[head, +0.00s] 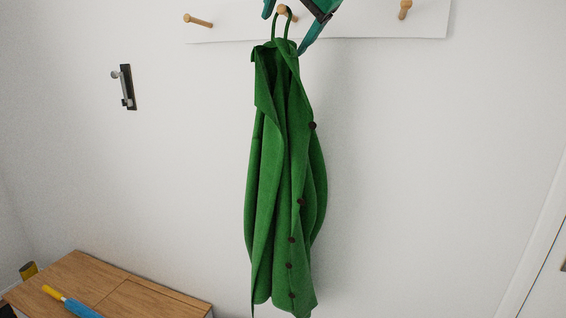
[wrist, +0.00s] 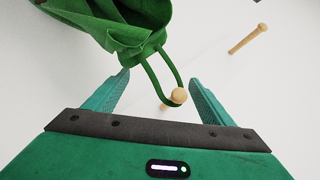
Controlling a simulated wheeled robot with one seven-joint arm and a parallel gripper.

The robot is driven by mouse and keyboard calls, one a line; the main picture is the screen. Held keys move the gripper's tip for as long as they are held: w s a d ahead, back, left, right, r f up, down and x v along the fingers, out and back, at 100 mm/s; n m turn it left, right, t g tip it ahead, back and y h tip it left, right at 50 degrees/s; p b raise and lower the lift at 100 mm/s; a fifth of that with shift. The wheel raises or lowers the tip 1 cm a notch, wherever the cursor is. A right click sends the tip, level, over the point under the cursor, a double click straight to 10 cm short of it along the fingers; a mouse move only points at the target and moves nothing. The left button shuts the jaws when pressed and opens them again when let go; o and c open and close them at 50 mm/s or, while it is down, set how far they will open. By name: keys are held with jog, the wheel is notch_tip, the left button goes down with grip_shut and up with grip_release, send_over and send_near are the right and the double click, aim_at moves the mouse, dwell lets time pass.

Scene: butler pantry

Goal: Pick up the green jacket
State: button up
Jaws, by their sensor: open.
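The green jacket (head: 270,170) hangs on the wall by its green loop from the middle wooden peg (head: 285,11). Dark buttons run down its right side. My gripper (head: 286,30) is at the top of the jacket, its teal fingers open around the loop area. In the wrist view, the jacket collar (wrist: 110,22) is at the upper left. The loop (wrist: 152,78) reaches from the collar to the round-ended peg (wrist: 179,96), between the spread fingers of my gripper (wrist: 158,78). Neither finger visibly presses on the loop.
The white peg board (head: 365,22) carries another peg on the left (head: 198,21) and one on the right (head: 404,10). A dark wall fitting (head: 128,87) is at the left. A wooden cabinet (head: 125,285) with a blue and yellow object (head: 72,303) stands lower left.

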jog(key=x, duration=0.3)
jog(key=shift+w+a, duration=0.1)
jog(key=shift+w, duration=0.1)
grip_shut()
